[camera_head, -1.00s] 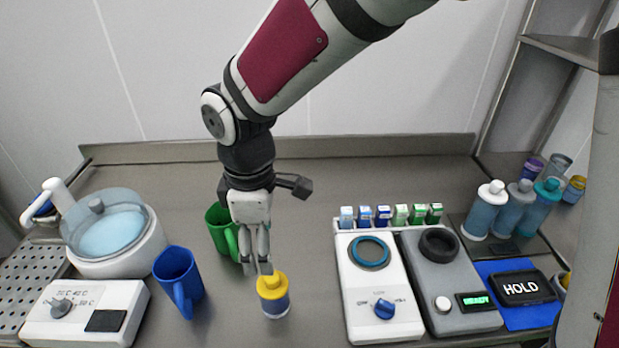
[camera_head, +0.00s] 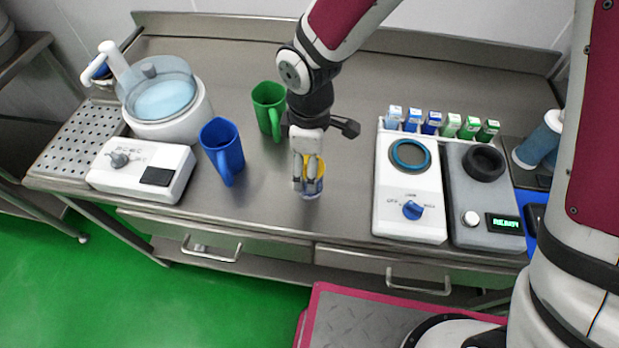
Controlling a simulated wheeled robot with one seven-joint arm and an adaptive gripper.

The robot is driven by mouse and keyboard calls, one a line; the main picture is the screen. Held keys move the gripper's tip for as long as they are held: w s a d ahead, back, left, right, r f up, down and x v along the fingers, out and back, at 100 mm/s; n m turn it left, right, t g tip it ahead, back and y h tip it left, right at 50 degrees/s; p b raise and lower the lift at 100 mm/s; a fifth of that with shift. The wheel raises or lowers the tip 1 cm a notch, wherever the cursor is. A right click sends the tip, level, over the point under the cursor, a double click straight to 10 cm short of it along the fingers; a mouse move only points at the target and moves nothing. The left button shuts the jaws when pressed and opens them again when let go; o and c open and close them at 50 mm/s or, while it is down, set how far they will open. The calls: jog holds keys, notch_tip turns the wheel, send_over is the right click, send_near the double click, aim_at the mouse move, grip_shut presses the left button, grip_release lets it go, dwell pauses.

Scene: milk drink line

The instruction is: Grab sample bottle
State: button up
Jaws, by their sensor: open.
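The sample bottle (camera_head: 313,186) has a yellow cap and a clear-blue body. It stands upright near the front edge of the steel table. My gripper (camera_head: 308,181) points down at the bottle, with its fingers in front of and beside the yellow cap. The fingers are open and partly hide the cap and body. I cannot tell from this view whether they touch the bottle.
A green mug (camera_head: 268,108) and a blue mug (camera_head: 222,148) stand left of my gripper. A white device with a blue knob (camera_head: 412,210) and a grey device (camera_head: 485,205) stand to the right. A water bath (camera_head: 165,105) and white control box (camera_head: 140,170) are at left.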

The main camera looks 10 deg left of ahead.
jog(key=shift+s+f, duration=0.1)
jog(key=shift+f, duration=1.3)
jog(key=c, duration=1.2)
jog(key=shift+c, duration=0.2)
